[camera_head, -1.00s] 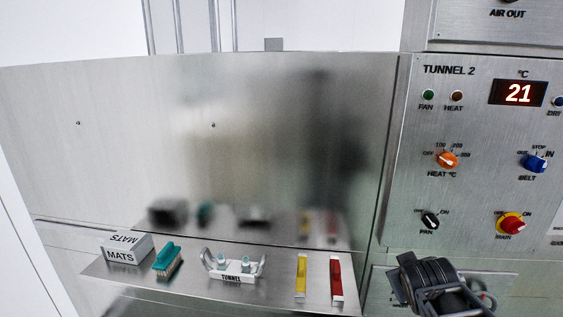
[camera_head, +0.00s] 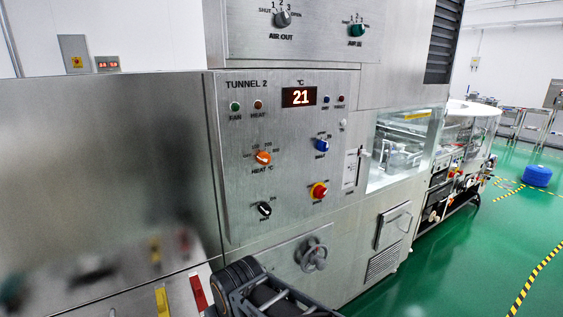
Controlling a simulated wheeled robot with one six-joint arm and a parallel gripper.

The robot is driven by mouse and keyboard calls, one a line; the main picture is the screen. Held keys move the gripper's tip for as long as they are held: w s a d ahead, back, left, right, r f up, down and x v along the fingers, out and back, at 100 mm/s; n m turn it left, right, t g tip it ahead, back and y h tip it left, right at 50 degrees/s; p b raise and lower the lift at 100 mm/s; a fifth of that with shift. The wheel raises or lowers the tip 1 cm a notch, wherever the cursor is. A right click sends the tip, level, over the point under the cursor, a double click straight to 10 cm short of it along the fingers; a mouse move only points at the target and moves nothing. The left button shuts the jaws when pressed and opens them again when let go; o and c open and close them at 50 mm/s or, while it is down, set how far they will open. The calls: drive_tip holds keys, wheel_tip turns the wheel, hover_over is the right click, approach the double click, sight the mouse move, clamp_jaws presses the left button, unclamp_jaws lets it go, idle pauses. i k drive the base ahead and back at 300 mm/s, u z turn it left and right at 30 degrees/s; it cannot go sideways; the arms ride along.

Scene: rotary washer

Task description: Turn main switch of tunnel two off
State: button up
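The tunnel 2 control panel (camera_head: 290,122) is in the middle of the head view, with its temperature display (camera_head: 299,96) reading 21. The main switch (camera_head: 319,191), a red knob on a yellow plate, sits at the panel's lower right. Its exact setting is too small to read. The black fan knob (camera_head: 264,209) is to its left, the orange heat knob (camera_head: 263,158) up and left, and the blue belt knob (camera_head: 321,145) above it. My arm rises from the bottom edge below the panel, apart from the switch. My gripper's fingers cannot be made out.
A handwheel (camera_head: 312,255) sticks out below the panel. A yellow item (camera_head: 163,301) and a red item (camera_head: 198,292) lie on the shelf at lower left. Green floor is open at right, with a blue round object (camera_head: 537,176).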

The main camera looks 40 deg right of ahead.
sight(319, 191)
drive_tip(key=z, duration=1.6)
drive_tip(key=i, duration=0.4)
drive_tip(key=u, duration=0.5)
